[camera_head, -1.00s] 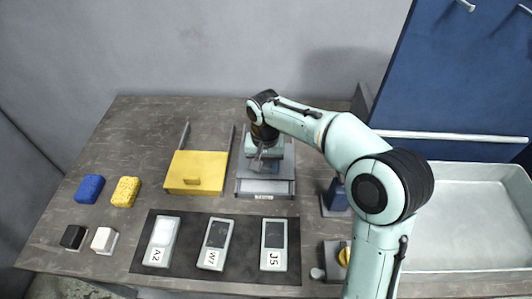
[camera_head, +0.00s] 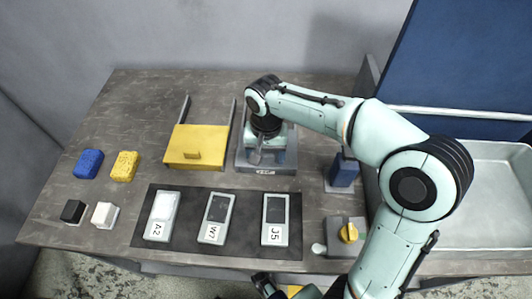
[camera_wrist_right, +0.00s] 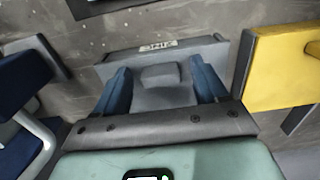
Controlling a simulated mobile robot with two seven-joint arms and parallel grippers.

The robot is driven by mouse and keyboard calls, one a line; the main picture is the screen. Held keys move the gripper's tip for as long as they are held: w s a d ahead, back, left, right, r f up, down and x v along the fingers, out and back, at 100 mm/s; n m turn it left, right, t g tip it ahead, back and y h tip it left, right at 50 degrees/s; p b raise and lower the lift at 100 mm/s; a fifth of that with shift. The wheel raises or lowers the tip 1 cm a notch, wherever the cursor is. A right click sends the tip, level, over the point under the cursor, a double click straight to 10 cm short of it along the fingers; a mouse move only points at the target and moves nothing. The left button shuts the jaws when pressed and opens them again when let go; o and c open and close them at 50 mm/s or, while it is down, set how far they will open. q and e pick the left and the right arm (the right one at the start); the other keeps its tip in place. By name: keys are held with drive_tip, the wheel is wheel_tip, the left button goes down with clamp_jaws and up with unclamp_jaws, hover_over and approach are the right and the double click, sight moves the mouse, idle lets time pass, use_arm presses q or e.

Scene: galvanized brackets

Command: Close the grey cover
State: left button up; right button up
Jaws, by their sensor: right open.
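The grey cover (camera_head: 268,168) is a flat grey piece with a small label on its front edge, on the table right of the yellow one. Its labelled edge also shows in the right wrist view (camera_wrist_right: 155,46). My right gripper (camera_head: 262,156) is above it and hides much of it. In the wrist view the blue fingers of this gripper (camera_wrist_right: 163,85) stand apart, with a raised grey part between them. I cannot tell whether the fingers touch it.
Left is a yellow cover (camera_head: 198,142) with rails behind it. In front lie several grey devices on a dark mat (camera_head: 190,243). Blue and yellow sponges (camera_head: 124,166) and small blocks lie farther left.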

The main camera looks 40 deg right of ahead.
wheel_tip(320, 180, up, 13)
drive_tip(key=p, duration=0.3)
drive_tip(key=shift+r, duration=0.2)
idle(0.4)
